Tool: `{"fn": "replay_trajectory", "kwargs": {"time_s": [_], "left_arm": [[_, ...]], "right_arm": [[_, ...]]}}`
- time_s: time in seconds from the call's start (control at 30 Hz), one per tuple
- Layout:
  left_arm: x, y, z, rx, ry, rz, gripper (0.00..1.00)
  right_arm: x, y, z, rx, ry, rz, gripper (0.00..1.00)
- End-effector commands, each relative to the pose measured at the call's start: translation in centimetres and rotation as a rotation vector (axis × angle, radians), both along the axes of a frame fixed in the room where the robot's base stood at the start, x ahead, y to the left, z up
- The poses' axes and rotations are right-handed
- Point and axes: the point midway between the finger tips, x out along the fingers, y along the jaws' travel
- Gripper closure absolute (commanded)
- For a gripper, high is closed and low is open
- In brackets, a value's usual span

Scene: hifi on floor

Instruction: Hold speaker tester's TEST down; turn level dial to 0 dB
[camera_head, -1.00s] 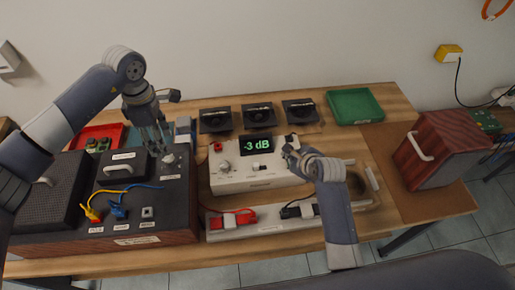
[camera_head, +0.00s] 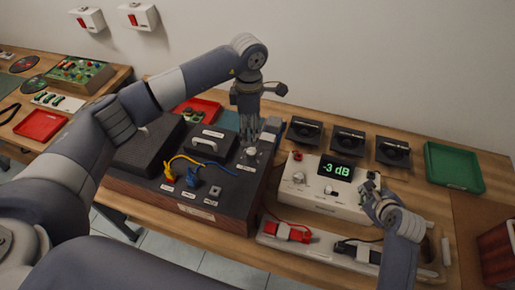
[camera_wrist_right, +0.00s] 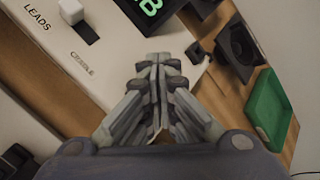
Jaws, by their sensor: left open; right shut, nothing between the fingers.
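The white speaker tester (camera_head: 318,201) stands on the bench. Its green display (camera_head: 336,170) reads -3 dB. A white knob (camera_head: 298,178), a slide switch (camera_head: 331,191) and a red part (camera_head: 298,155) show on its top. My right gripper (camera_head: 371,188) is shut and empty, its fingers at the tester's right end; in the right wrist view its fingertips (camera_wrist_right: 160,62) are together over the white panel. They hide what lies under them; I cannot read a TEST label. My left gripper (camera_head: 258,143) is open, fingers pointing down at a pale dial (camera_head: 251,151) on the dark box (camera_head: 225,181). Contact is unclear.
Yellow (camera_head: 170,174) and blue (camera_head: 191,178) plugs with leads sit on the dark box. Speakers (camera_head: 348,142) and a green tray (camera_head: 453,167) stand behind.

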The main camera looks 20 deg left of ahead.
Motion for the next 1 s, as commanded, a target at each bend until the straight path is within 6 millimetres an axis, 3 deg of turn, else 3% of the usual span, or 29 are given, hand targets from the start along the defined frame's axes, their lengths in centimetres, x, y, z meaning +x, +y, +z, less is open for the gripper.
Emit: {"fn": "replay_trajectory", "kwargs": {"time_s": [0.6,0.8,1.0], "left_arm": [[0.0,0.0,2.5,-0.001,0.000,1.104,0.54],[0.0,0.0,2.9,-0.001,0.001,1.313,0.54],[0.0,0.0,3.0,-0.001,0.001,1.378,0.54]], "right_arm": [[-0.1,0.0,-0.1,0.000,0.002,0.001,1.00],[-0.1,0.0,-0.1,0.000,0.002,0.001,1.00],[-0.1,0.0,-0.1,0.000,0.002,0.001,1.00]]}}
